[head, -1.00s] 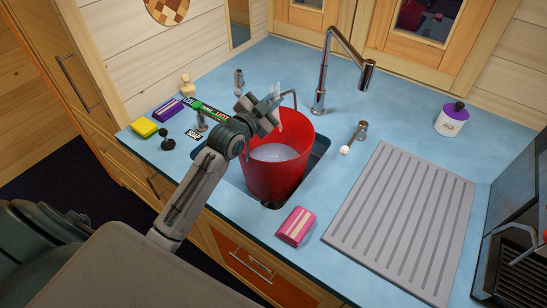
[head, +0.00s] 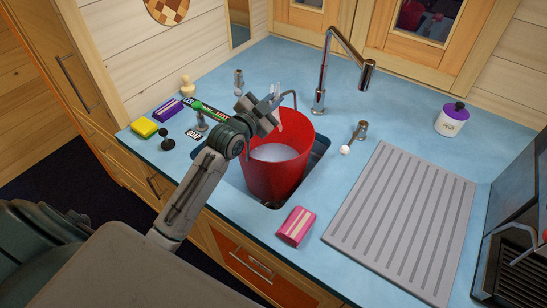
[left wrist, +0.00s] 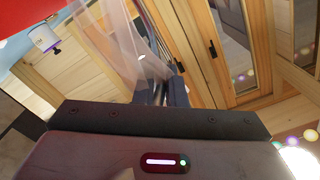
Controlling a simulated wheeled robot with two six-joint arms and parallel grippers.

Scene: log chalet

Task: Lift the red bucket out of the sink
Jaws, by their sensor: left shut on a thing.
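The red bucket (head: 272,178) stands upright in the sink (head: 318,150), with its rim above the counter and pale, water-like contents inside. Its thin metal handle (head: 294,95) is raised at the rim's far left side. My left gripper (head: 276,94) is at the top of the bucket, shut on its handle; the exact contact is partly hidden by the gripper. In the left wrist view a strip of red shows at the top left corner, and pale see-through shapes blur the grip. My right gripper is not in view.
A chrome faucet (head: 322,85) stands behind the sink. A pink box (head: 296,227) lies at the front edge, beside a ribbed drainboard (head: 400,225). A white jar (head: 452,120) is at the back right. A yellow sponge (head: 144,127) and a purple box (head: 168,110) are at the left.

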